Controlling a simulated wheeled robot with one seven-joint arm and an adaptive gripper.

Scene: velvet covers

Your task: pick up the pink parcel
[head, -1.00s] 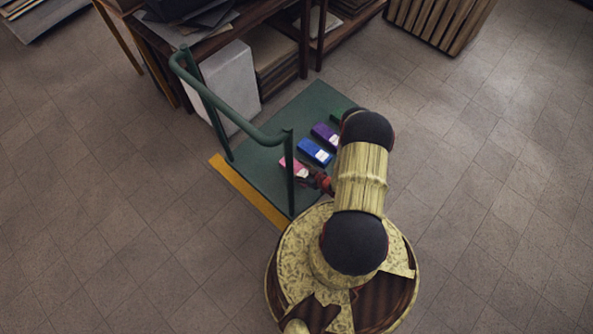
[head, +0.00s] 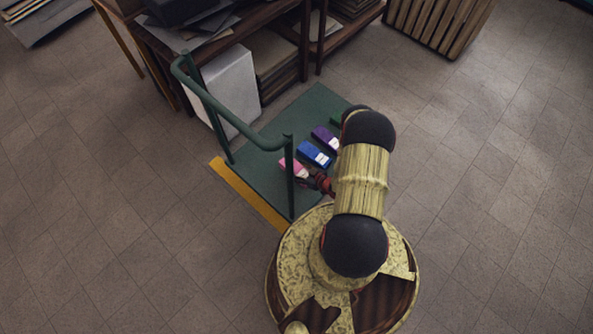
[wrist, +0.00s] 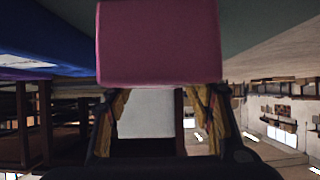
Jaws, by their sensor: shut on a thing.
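The pink parcel (head: 293,167) is at the near left of the green platform cart, close to its rail post, with a pale label on top. In the wrist view the pink parcel (wrist: 158,42) fills the upper middle, between the fingertips of my gripper (wrist: 160,95). My gripper is shut on it. In the head view my gripper (head: 318,182) is at the parcel's right end, partly hidden by my arm. I cannot tell whether the parcel touches the deck.
A blue parcel (head: 315,153) lies just beyond the pink one, then a purple parcel (head: 325,137) and a partly hidden green one (head: 336,121). The cart (head: 255,170) has a green rail (head: 238,122) on its left. A white block (head: 233,85) and shelves stand behind.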

